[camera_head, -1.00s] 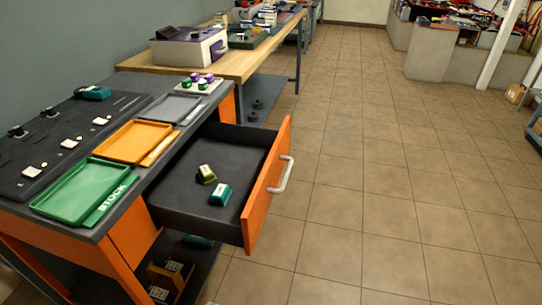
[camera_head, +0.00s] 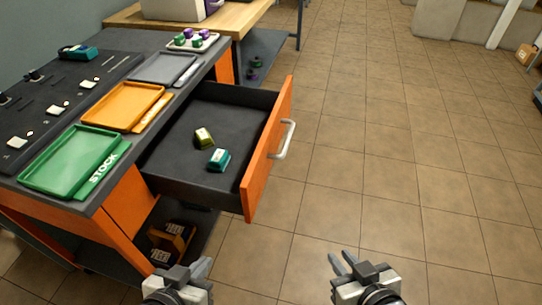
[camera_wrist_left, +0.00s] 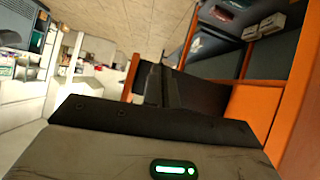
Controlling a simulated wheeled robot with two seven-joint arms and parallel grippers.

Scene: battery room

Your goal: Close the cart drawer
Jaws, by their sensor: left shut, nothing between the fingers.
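The cart drawer (camera_head: 177,172) is pulled well out of the orange and dark grey cart (camera_head: 130,208). Its orange front (camera_head: 262,165) carries a light grey handle (camera_head: 284,139) on its right side. An olive block (camera_head: 204,137) and a teal block (camera_head: 218,159) lie inside. My left gripper (camera_head: 203,267) is shut and empty, low in the head view, apart from the drawer. My right gripper (camera_head: 341,258) is over the floor, right of the drawer; its finger gap is unclear. The left wrist view shows part of the cart's orange frame (camera_wrist_left: 258,110).
Green (camera_head: 70,160), orange (camera_head: 122,104) and grey (camera_head: 163,68) trays lie on the cart top. A lower shelf holds boxes (camera_head: 170,242). A wooden table (camera_head: 250,18) stands behind the cart. The tiled floor (camera_head: 400,150) right of the drawer is clear.

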